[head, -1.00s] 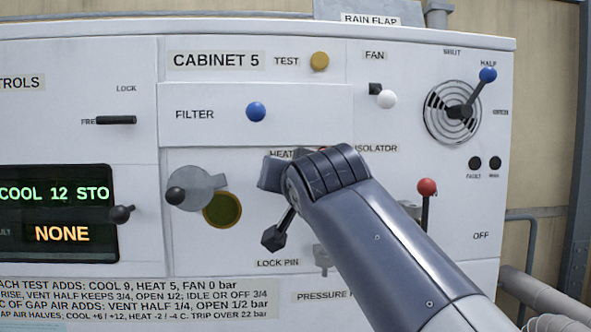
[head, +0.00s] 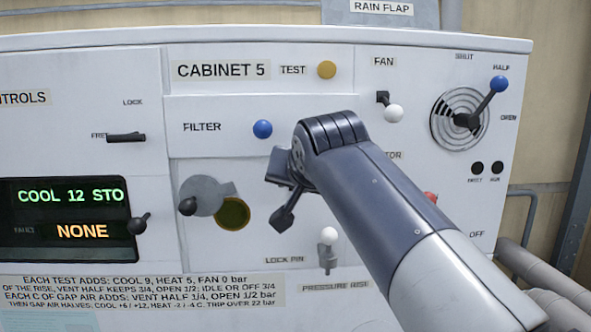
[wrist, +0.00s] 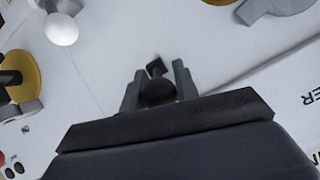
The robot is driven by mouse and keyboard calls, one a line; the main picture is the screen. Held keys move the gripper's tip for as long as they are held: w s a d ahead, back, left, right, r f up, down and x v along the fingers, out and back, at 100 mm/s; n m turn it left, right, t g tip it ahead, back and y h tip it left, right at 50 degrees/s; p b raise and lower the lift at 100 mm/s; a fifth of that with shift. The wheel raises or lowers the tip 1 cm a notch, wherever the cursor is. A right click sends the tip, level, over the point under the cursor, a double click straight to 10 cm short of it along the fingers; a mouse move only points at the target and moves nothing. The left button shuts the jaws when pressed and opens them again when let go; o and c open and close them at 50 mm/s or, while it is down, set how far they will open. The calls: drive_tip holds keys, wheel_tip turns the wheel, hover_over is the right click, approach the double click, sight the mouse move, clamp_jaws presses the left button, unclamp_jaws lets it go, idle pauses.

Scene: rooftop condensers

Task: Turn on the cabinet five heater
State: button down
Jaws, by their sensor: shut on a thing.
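My gripper (wrist: 158,88) is shut on a dark ball knob (wrist: 157,93) in the wrist view; a small black block shows just beyond it. In the head view my gripper (head: 284,200) is against the lower middle of the Cabinet 5 panel (head: 205,268), below the filter strip. It hides the heater label and most of the lever there, so the lever's setting cannot be read. The green display (head: 70,196) reads "COOL 12 STO", cut off at the right. The orange display (head: 82,231) reads "NONE".
A white-topped lock pin (head: 327,250) stands below my arm. The isolator's red knob (head: 430,197) is partly behind my arm. A blue filter knob (head: 262,129), white fan knob (head: 393,113) and yellow test button (head: 326,70) are above. A blue vent knob (head: 498,84) points to half.

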idle(0.3)
drive_tip(key=c, duration=1.4)
unclamp_jaws()
drive_tip(key=shift+s, duration=0.1)
drive_tip(key=b+v, duration=0.1)
drive_tip(key=v, duration=0.9)
drive_tip(key=shift+s+r+b, duration=0.3)
drive_tip(key=shift+b, duration=0.05)
drive_tip(key=p+x, duration=0.1)
drive_tip(key=x, duration=1)
drive_tip(key=shift+p, duration=0.4)
drive_tip(key=shift+f+b, duration=0.2)
drive_tip(key=shift+b, duration=0.2)
drive_tip(key=shift+s+r, duration=0.1)
